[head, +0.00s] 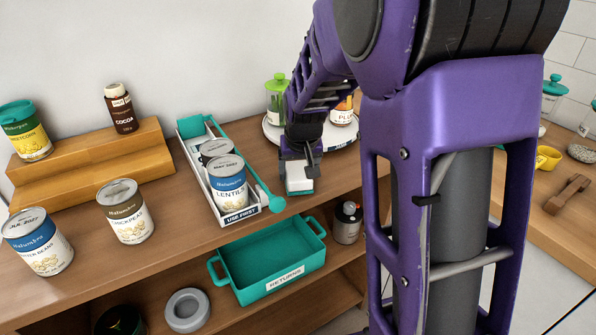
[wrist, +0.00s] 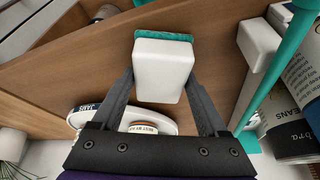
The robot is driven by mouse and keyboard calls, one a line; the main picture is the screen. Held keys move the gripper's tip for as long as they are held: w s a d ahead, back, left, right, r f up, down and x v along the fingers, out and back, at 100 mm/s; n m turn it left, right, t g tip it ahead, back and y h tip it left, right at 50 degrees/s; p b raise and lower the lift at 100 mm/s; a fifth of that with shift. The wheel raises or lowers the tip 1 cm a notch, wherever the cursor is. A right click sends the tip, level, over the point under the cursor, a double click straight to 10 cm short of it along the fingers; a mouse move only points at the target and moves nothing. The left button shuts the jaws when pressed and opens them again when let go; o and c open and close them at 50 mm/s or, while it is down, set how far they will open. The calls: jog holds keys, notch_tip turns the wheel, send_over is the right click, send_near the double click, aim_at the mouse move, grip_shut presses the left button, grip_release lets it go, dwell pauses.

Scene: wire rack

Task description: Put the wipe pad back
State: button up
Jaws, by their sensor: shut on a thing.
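The wipe pad (head: 299,178) is a small white block with a teal layer on one face. My gripper (head: 299,163) is shut on it, above the wooden counter to the right of the "USE FIRST" tray. In the wrist view the pad (wrist: 163,68) sits between the two dark fingers of my gripper (wrist: 163,100), its teal side at the far end. I cannot tell whether the pad touches the counter. No place marked for the pad can be made out.
The white tray (head: 239,217) holds cans and has a teal rod along its right side. A white turntable (head: 339,136) with jars stands behind my gripper. A teal "RETURNS" bin (head: 268,257) is on the shelf below.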

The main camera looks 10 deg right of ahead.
jog(key=shift+f, duration=0.2)
jog(key=o, duration=1.1)
jog(key=shift+r, duration=0.2)
jog(key=shift+r, duration=0.25)
jog(key=p+v, duration=0.2)
jog(key=v, duration=0.9)
jog(key=shift+s+r, duration=0.2)
jog(key=shift+r, duration=0.05)
